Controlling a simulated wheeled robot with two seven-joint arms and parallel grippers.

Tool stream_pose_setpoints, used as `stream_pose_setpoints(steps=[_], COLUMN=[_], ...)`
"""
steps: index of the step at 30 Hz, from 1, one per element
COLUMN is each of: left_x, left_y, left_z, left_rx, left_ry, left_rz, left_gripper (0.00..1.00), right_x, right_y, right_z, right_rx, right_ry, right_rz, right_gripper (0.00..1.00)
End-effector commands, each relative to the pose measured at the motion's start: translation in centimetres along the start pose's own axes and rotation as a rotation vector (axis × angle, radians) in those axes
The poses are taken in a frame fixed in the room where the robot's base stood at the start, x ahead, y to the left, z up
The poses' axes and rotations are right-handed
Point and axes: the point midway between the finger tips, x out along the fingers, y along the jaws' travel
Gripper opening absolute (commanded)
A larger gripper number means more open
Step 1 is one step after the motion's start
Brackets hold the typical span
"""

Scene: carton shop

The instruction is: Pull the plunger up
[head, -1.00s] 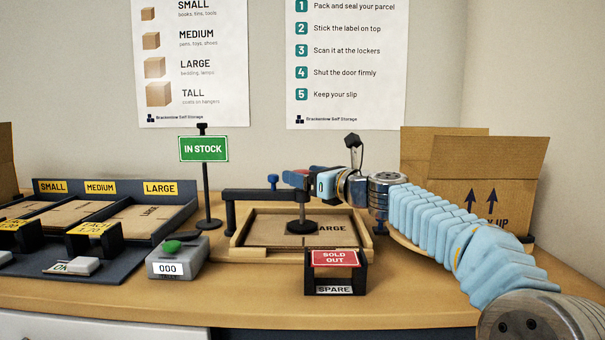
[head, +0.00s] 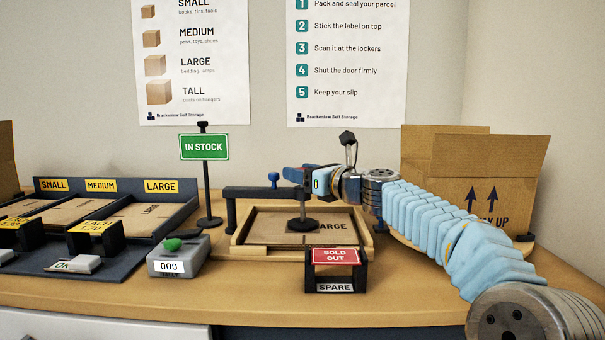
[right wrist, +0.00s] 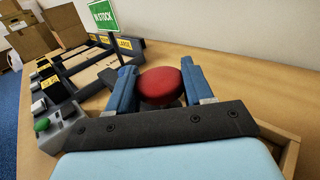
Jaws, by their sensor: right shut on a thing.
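The plunger has a red knob (right wrist: 160,86), a thin upright shaft (head: 303,207) and a dark round foot (head: 303,225). My right gripper (head: 300,175) is shut on the knob; in the right wrist view its blue fingers (right wrist: 162,90) flank it. The foot is over a flat brown carton (head: 265,226) marked LARGE, which lies in a wooden tray (head: 374,236). I cannot tell whether the foot touches the carton. My left gripper is not in view.
A black SPARE holder (head: 335,288) with a red SOLD OUT sign stands in front of the tray. A grey counter box (head: 178,262) with a green button is to the left. An IN STOCK sign post (head: 207,195) stands behind. An open carton (head: 500,165) is at right.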

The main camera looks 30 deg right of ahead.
Motion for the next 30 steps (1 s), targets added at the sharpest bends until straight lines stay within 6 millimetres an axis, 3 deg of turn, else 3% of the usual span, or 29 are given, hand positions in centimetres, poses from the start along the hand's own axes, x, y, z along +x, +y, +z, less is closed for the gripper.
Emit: stream_pose_setpoints(steps=[5,15,25,26,30], left_x=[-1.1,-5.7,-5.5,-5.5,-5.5], left_y=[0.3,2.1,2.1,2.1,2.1], left_z=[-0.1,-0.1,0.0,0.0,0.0], left_rx=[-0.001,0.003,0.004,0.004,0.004], left_ry=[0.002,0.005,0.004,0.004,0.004], left_rz=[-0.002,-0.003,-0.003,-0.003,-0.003], left_gripper=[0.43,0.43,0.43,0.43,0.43], right_x=[0.0,0.0,-0.1,-0.1,-0.1], right_y=[0.0,0.0,0.0,0.0,0.0], right_z=[1.2,5.9,6.0,6.0,5.9], right_rx=[0.000,0.000,0.000,-0.001,-0.001], right_ry=[-0.001,-0.001,-0.007,-0.007,-0.005], right_rz=[0.000,0.000,-0.002,-0.002,-0.001], right_gripper=[0.00,0.00,0.00,0.54,0.75])
